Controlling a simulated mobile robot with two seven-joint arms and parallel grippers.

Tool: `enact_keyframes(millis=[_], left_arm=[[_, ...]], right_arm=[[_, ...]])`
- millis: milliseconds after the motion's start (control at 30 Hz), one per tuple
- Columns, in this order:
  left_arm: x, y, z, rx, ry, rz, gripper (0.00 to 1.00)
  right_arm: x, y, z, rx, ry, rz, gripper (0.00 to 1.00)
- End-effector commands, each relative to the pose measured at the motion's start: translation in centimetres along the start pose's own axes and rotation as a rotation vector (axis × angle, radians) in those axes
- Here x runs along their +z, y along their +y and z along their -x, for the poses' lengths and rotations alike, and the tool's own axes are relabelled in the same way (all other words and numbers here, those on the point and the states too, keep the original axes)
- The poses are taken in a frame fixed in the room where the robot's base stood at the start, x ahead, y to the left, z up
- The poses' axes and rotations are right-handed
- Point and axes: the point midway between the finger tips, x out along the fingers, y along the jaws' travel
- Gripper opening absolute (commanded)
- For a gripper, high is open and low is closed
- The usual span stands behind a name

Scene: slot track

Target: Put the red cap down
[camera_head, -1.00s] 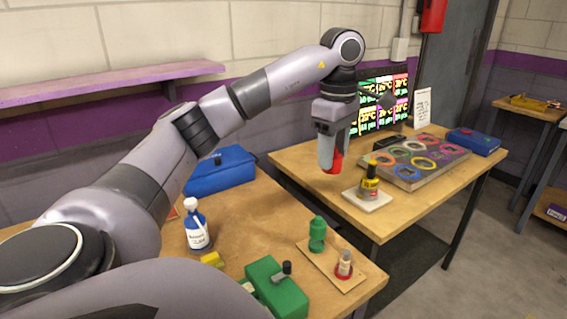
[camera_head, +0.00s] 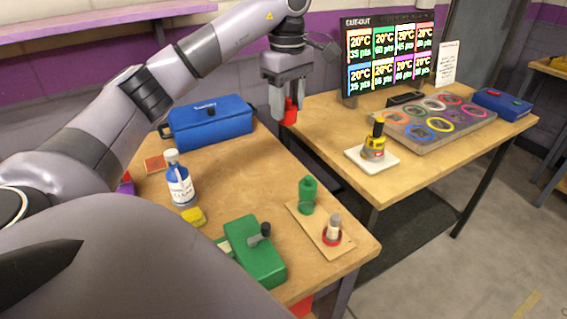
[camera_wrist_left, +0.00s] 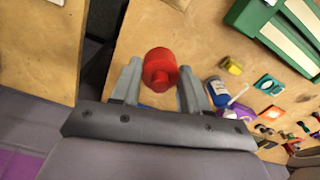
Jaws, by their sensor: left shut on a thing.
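My left gripper (camera_head: 284,108) is shut on the red cap (camera_head: 290,113), a small red cylinder. It holds the cap in the air, near the far edge of the near table (camera_head: 250,190) and the gap between the tables. In the left wrist view the red cap (camera_wrist_left: 159,66) sits between the two grey fingertips of the left gripper (camera_wrist_left: 160,78), its narrower round part facing the camera. The fingers partly hide the cap in the head view. My right gripper is not in view.
A blue box (camera_head: 210,125), blue bottle (camera_head: 180,182) and green device (camera_head: 252,255) stand nearby.

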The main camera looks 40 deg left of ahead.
Motion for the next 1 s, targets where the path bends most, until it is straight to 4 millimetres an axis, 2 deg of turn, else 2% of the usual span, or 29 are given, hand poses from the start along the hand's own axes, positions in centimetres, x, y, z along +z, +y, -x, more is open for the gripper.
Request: enact_keyframes(millis=[33, 100, 333, 500, 600, 800, 1000], left_arm=[[0.1, -0.1, -1.6, -0.005, 0.000, -0.001, 0.17], [0.1, -0.1, -3.3, -0.006, -0.001, -0.001, 0.17], [0.1, -0.1, -8.1, -0.005, -0.001, 0.001, 0.17], [0.0, -0.1, -11.6, -0.006, 0.000, 0.001, 0.17], [0.0, -0.1, -13.2, -0.004, 0.001, 0.001, 0.17], [0.0, -0.1, -14.9, -0.002, 0.000, 0.002, 0.17], [0.0, -0.1, -17.9, -0.004, 0.000, 0.002, 0.17]], right_arm=[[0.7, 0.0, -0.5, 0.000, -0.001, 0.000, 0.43], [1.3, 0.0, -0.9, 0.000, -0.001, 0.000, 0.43], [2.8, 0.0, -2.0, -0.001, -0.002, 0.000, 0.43], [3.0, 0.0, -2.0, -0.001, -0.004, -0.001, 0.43], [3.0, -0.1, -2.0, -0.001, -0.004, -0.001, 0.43], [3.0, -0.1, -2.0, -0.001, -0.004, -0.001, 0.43], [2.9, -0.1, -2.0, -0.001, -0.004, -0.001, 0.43]])
